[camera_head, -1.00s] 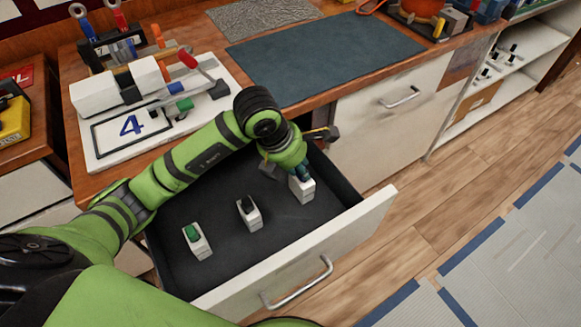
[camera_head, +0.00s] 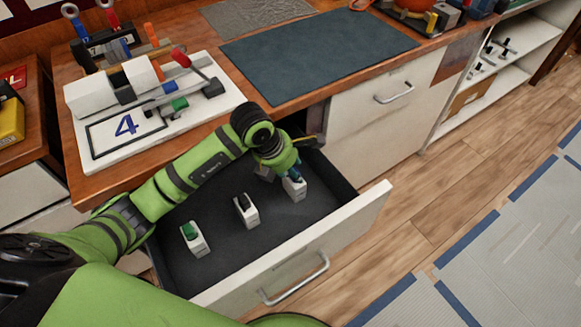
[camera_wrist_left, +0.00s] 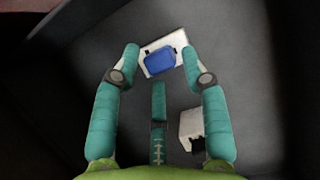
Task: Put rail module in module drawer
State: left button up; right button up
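The rail module (camera_head: 294,188) is a white block with a blue top. It stands in the open module drawer (camera_head: 263,251), near the back right, apparently on the dark floor. My left gripper (camera_head: 295,173) is right above it. In the left wrist view, the spread fingers (camera_wrist_left: 160,52) flank the module (camera_wrist_left: 163,52), and the third finger stays short of it. The fingers look open; I cannot tell whether either side finger touches the module. My right gripper is not in view.
In the drawer stand a white module with a black top (camera_head: 247,211) and one with a green top (camera_head: 195,238). A white board marked 4 (camera_head: 110,152) lies on the worktop. A dark mat (camera_head: 320,55) is behind. The drawer's front middle is clear.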

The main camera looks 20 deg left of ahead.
pick_arm(q)
jog(key=shift+r, duration=0.15)
jog(key=v, duration=1.2)
